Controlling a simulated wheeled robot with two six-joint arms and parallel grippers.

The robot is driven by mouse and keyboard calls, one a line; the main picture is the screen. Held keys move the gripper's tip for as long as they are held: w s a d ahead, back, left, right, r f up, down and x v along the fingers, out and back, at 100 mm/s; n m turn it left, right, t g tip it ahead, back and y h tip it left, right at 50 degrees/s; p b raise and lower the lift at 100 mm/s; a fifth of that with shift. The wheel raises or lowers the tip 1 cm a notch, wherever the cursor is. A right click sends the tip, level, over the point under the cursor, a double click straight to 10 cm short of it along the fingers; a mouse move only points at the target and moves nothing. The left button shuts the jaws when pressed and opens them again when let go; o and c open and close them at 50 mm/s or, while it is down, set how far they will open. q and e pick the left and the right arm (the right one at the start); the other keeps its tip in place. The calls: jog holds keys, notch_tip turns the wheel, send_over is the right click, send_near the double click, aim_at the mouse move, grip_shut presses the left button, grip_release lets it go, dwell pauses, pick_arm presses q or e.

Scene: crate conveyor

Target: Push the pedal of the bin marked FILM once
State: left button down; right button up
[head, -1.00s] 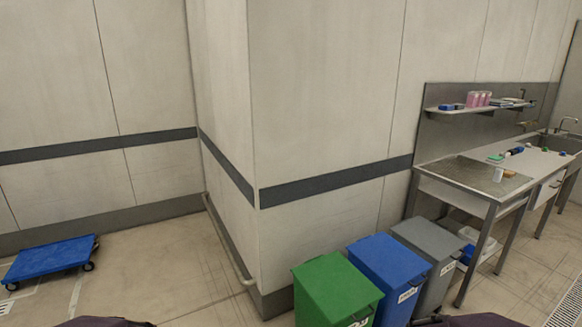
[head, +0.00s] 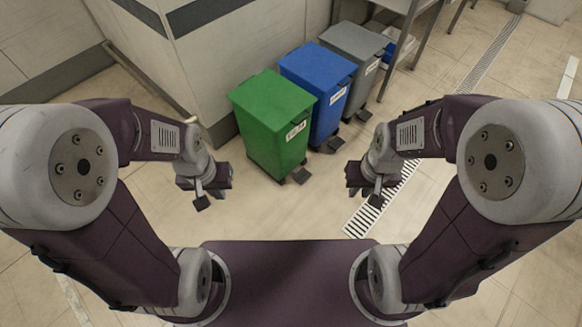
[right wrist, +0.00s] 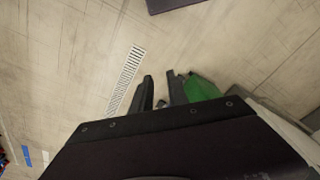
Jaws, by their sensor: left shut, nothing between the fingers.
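Three lidded bins stand in a row by the wall corner: a green bin (head: 268,112), a blue bin (head: 319,82) and a grey bin (head: 352,48). Each has a white front label, too small to read for certain. Dark pedals sit at floor level: the green bin's pedal (head: 301,176), the blue bin's pedal (head: 335,144) and the grey bin's pedal (head: 363,115). My left gripper (head: 212,197) is shut and empty, left of the green bin. The green bin also shows in the right wrist view (right wrist: 204,88).
A wall corner (head: 200,75) rises behind the bins. A floor drain grate (head: 385,196) lies right of the green bin. Bare floor lies in front of the bins.

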dwell(0.4)
grip_shut()
